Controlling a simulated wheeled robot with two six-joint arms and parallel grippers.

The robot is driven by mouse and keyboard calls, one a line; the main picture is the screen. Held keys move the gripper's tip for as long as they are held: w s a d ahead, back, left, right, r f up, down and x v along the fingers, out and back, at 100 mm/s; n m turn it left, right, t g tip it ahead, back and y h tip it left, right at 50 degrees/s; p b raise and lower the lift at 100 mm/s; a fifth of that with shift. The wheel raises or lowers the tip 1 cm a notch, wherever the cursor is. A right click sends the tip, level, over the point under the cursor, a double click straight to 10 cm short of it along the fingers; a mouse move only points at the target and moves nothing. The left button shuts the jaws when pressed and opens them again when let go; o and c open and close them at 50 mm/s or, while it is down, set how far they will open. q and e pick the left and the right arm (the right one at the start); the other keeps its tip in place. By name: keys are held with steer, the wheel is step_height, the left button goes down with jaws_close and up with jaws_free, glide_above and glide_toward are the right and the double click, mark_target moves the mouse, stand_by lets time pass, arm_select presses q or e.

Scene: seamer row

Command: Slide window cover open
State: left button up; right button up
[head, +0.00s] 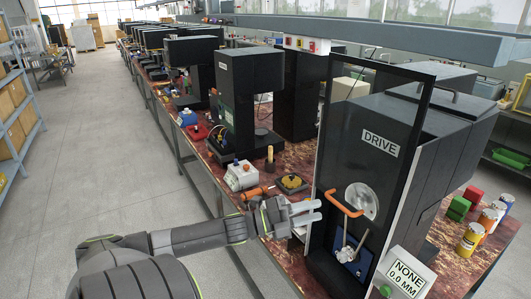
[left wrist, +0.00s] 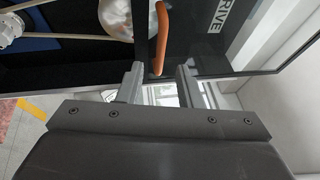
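The window cover (head: 395,115) is a dark-framed clear panel with a white "DRIVE" label on the front of the black machine. An orange bar handle (head: 345,204) sits on it, in front of a round pale disc. My left gripper (head: 319,210) is open just left of the handle, its fingers pointing at it. In the left wrist view the handle (left wrist: 161,35) runs down to the gap between the open fingertips (left wrist: 160,72); no grip on it shows. Contact cannot be told. My right gripper is not in view.
A "NONE 0.0 MM" sign (head: 406,273) stands at the machine's lower right. Several cans (head: 469,239) and green and red blocks are on the bench at right. A screwdriver-like orange tool (head: 256,192) and a white box (head: 241,176) lie left. The aisle floor is clear.

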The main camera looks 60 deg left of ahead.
arm_select(q)
steer(key=p+v, duration=0.1)
steer(key=v, duration=1)
steer(key=shift+s+a, duration=0.2)
